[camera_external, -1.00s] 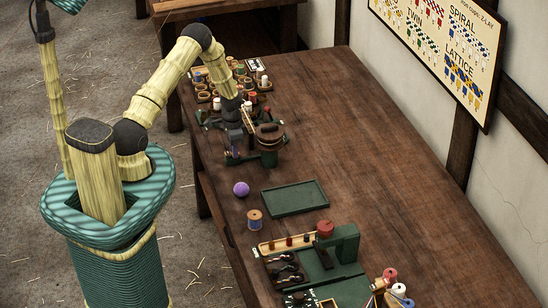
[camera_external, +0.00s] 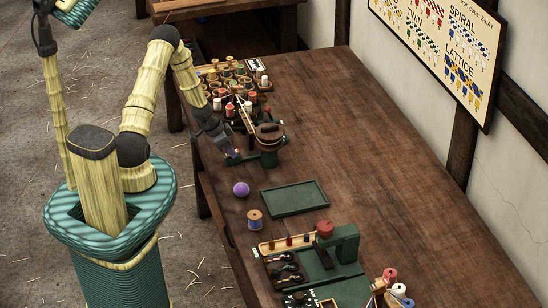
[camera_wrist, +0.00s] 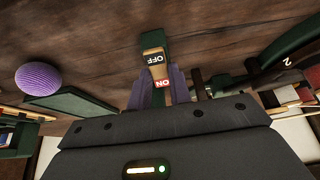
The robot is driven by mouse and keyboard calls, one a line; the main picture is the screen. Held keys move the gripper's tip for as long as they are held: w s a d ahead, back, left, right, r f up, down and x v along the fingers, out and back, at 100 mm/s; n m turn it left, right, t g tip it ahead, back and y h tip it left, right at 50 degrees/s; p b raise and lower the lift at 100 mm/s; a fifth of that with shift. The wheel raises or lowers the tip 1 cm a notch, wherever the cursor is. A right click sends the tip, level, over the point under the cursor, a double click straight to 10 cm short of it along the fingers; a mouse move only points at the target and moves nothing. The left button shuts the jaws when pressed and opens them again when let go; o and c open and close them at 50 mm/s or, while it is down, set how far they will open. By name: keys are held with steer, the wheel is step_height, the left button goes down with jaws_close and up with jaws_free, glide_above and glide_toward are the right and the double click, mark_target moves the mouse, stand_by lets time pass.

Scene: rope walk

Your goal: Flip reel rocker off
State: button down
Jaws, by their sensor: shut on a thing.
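The reel rocker (camera_wrist: 155,62) shows in the wrist view as a small switch with a dark OFF end and a red ON end, the ON end nearer my gripper. It sits on a narrow green mount (camera_wrist: 155,42). My gripper (camera_wrist: 160,86) has its purple fingers on either side of the rocker, shut on it near the ON end. In the external view my gripper (camera_external: 231,153) is low at the table's left edge, beside the green reel stand (camera_external: 268,157) with its brown top. The rocker is too small to make out there. Its exact tilt is unclear.
A purple ball (camera_external: 241,189), an empty green tray (camera_external: 295,198) and a spool (camera_external: 255,220) lie nearer the camera. Several spools and cups (camera_external: 232,85) crowd the far left end. A green press (camera_external: 338,245) stands in front. The table's right side (camera_external: 390,150) is clear.

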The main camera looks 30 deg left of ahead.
steer(key=c, duration=1.3)
jaws_free()
steer(key=v, duration=1.7)
steer(key=shift+a+r+p, duration=0.1)
steer(key=shift+r+p, duration=0.1)
steer(key=shift+p, duration=0.1)
steer(key=shift+s, duration=0.1)
